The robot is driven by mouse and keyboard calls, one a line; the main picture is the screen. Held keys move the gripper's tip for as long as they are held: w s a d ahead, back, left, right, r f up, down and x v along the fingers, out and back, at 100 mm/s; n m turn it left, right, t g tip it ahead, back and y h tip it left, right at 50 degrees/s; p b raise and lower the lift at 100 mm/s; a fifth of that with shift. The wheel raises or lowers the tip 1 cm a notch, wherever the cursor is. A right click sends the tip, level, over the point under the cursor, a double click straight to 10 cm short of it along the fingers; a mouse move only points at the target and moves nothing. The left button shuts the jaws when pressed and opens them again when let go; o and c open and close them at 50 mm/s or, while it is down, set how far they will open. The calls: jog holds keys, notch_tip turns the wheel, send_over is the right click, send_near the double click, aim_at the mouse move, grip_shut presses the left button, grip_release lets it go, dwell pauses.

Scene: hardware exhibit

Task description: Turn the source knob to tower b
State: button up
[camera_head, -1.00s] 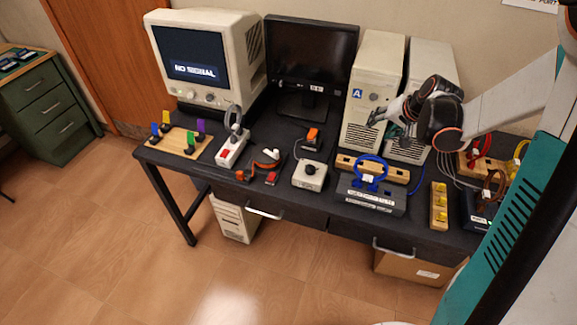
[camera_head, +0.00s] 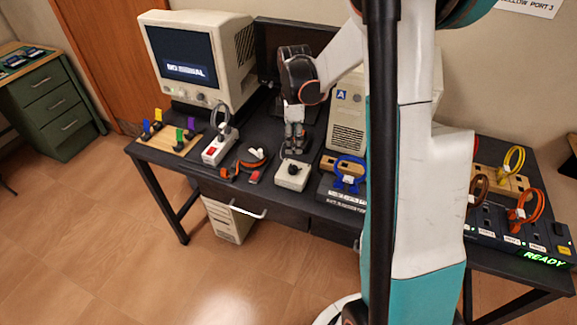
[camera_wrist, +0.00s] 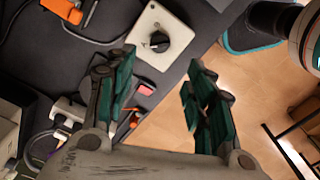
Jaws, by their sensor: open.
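The source knob is a black dial (camera_wrist: 159,41) on a small off-white box (camera_head: 291,174) on the dark table. In the wrist view the box (camera_wrist: 171,22) lies beyond the fingertips, at the top centre. My gripper (camera_head: 294,146) points down just behind the box in the head view. In the wrist view my gripper (camera_wrist: 158,75) is open, with nothing between its fingers and the knob apart from them. Tower A (camera_head: 346,118), a beige case with a blue "A" label, stands behind to the right. Tower B is hidden behind my arm. The CRT monitor (camera_head: 190,62) reads "NO SIGNAL".
A white power strip (camera_head: 219,147) and an orange cable (camera_head: 253,164) lie left of the box. A blue cable loop (camera_head: 348,174) stands close on its right. A dark monitor (camera_head: 268,50) is behind my gripper. A panel reading "READY" (camera_head: 543,259) is far right.

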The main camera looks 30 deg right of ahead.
aim_at(293, 166)
notch_tip(293, 166, down, 12)
jog(key=b, duration=0.3)
jog(key=shift+r, duration=0.2)
jog(key=c, duration=1.1)
